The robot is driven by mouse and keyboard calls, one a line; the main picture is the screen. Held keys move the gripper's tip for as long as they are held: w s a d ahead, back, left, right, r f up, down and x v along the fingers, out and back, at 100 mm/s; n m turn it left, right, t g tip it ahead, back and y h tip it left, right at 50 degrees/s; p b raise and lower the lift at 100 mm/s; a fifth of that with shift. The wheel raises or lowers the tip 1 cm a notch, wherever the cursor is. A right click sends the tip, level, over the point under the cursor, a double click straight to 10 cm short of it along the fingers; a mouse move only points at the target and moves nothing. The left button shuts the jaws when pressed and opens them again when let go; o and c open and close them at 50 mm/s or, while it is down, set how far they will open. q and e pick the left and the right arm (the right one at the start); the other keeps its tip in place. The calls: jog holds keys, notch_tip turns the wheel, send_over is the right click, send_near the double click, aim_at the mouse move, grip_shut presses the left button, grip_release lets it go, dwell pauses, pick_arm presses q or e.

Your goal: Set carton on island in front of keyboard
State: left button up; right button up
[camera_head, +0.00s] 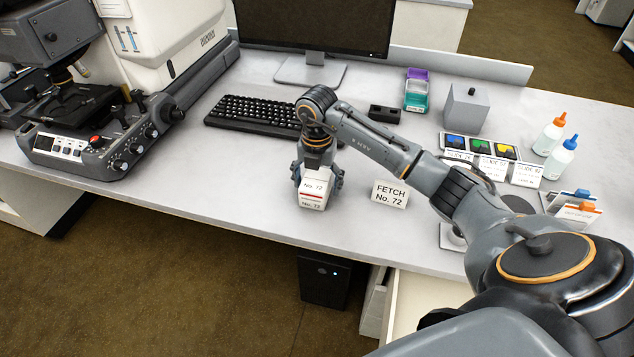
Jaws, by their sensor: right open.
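A small white carton (313,200) with a red stripe and the label "No. 72" stands on the island top (240,180), near its front edge. The black keyboard (254,114) lies behind it and to the left. My right gripper (318,180) is over the carton from behind, with its fingers at the carton's sides. It is open; whether the fingers touch the carton I cannot tell. The carton's back is hidden by the gripper. My left gripper is not in view.
A "FETCH No. 72" card (390,194) stands right of the carton. A microscope (95,140) fills the left, a monitor (314,30) the back. Slide trays (480,147), bottles (555,140) and a grey box (466,110) stand right. The front left top is clear.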

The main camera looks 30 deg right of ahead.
aim_at(317, 177)
notch_tip(317, 177, up, 12)
jog(key=shift+r, duration=0.15)
dwell(0.7)
